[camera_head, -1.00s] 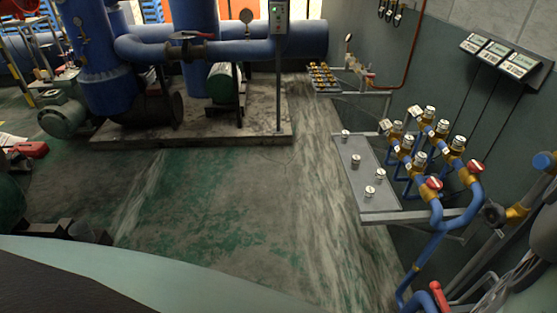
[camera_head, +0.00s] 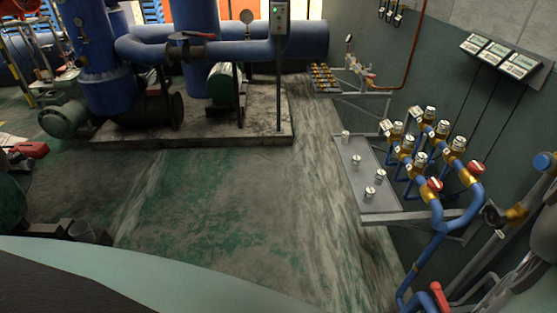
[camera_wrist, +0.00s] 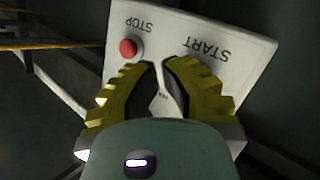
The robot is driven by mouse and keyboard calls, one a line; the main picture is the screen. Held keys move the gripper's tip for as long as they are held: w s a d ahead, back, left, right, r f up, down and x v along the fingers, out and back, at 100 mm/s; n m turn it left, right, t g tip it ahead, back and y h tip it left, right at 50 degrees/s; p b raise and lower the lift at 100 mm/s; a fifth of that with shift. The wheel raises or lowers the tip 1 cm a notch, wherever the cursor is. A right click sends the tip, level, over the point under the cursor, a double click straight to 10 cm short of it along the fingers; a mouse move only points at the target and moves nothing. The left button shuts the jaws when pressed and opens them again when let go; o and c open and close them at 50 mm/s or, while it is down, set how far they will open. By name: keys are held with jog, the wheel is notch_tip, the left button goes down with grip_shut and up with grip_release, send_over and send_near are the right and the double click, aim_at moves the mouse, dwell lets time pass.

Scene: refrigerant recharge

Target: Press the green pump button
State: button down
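In the wrist view a pale panel (camera_wrist: 225,72) with upside-down STOP and START lettering fills the upper middle. A red button (camera_wrist: 128,48) sits beside STOP. No green button shows; the area below START is partly covered by my right-hand finger. My gripper (camera_wrist: 162,66) has yellow ribbed fingers in front of the panel, with their tips drawn close together and only a narrow gap between. Nothing is seen held between them. I cannot tell whether the tips touch the panel. The gripper is out of the head view.
In the head view a grey control box (camera_head: 279,18) stands on a post by blue pipes. A wall shelf (camera_head: 365,180) with several silver caps and a valve manifold (camera_head: 425,150) are at right. The middle floor (camera_head: 215,205) is clear.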

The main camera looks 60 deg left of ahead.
jog(key=shift+d, duration=0.1)
dwell(0.4)
jog(key=shift+w+d+b, duration=0.15)
jog(key=shift+w+b, duration=0.15)
jog(key=shift+b, duration=0.1)
jog(key=shift+w+d+b, duration=0.25)
jog(key=shift+w+b, duration=0.1)
jog(key=shift+w, duration=0.1)
dwell(0.6)
jog(key=shift+s, duration=0.15)
dwell(0.3)
jog(key=shift+s+a, duration=0.45)
jog(key=shift+s, duration=0.2)
jog(key=shift+s, duration=0.1)
jog(key=s+a, duration=0.1)
jog(key=s, duration=0.1)
jog(key=s+a, duration=0.1)
jog(key=s, duration=0.1)
jog(key=shift+a, duration=0.35)
dwell(0.6)
